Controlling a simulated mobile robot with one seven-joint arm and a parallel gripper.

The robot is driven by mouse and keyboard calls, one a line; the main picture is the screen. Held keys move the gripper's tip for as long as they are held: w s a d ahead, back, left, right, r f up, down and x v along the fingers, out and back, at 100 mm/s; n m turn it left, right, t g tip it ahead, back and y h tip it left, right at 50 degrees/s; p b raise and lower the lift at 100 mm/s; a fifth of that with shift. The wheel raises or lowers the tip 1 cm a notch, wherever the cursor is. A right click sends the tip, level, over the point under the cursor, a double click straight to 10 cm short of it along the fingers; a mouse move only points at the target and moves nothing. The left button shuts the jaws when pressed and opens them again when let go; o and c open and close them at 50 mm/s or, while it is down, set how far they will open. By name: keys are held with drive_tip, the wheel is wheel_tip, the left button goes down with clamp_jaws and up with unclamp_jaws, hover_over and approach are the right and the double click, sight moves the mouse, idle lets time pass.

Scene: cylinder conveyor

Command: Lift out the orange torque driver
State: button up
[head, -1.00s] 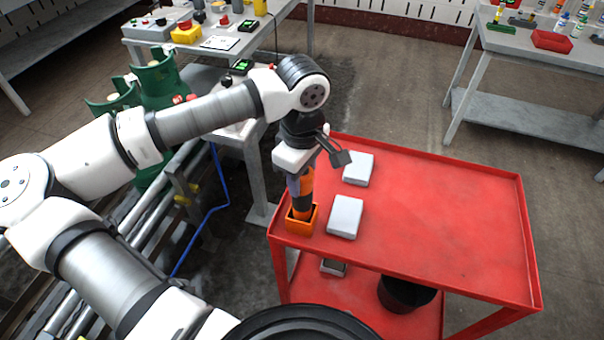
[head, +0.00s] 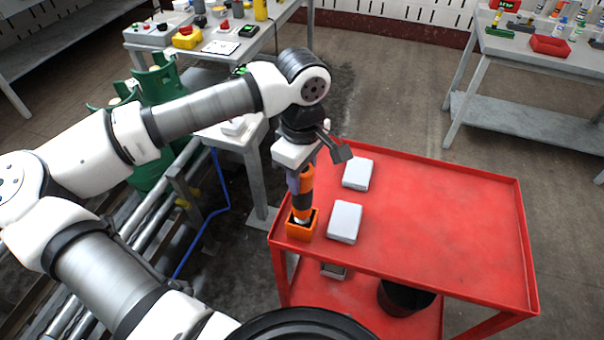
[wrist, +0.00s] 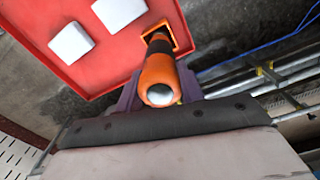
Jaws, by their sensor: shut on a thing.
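The orange torque driver (head: 305,180), with a black band, stands roughly upright above the small orange holder (head: 293,231) at the red cart's near left corner. A pale lower part of the driver shows at the holder's mouth; whether its tip is still inside is hidden. My gripper (head: 300,178) is shut on the driver's upper part. In the wrist view the driver (wrist: 157,75) points away from me, its rounded end near, between the purplish fingers of my gripper (wrist: 158,92). The holder (wrist: 176,32) shows behind its far end.
Two white boxes (head: 358,172) (head: 345,222) lie on the red cart (head: 440,220), close right of the holder. The cart's right side is clear. A roller conveyor (head: 150,232) runs at left. A black bin (head: 405,298) stands on the lower shelf.

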drive_tip(key=shift+r+p, duration=1)
drive_tip(key=shift+r, duration=1.45)
drive_tip(key=shift+s, duration=0.1)
